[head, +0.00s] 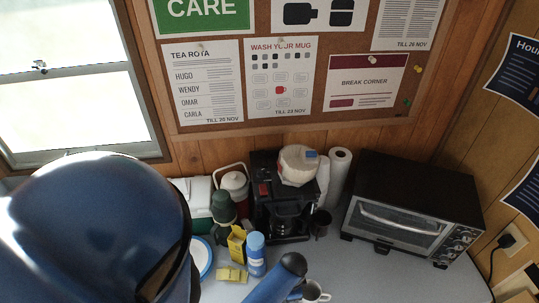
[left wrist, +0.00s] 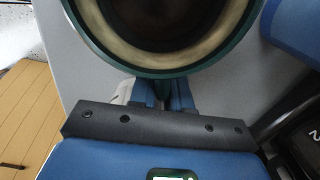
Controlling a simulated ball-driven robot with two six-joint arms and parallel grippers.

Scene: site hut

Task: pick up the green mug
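The green mug (left wrist: 165,73) fills the top of the left wrist view, seen from above: a green outer rim, a cream inner wall and a dark inside. My left gripper (left wrist: 163,92) is right at its near edge, with two blue fingers close together. The fingertips are hidden under the rim, so I cannot tell whether they grip the mug or its handle. In the head view I cannot make out the green mug; my blue arm covers much of the left and lower middle. My right gripper is not in view.
A white mug (head: 314,293) stands at the lower middle, close to my arm. Behind are a blue can (head: 256,258), yellow box (head: 237,243), dark green flask (head: 222,207), coffee maker (head: 262,210), dark cup (head: 321,223) and toaster oven (head: 415,205). The counter (head: 385,285) is clear before the oven.

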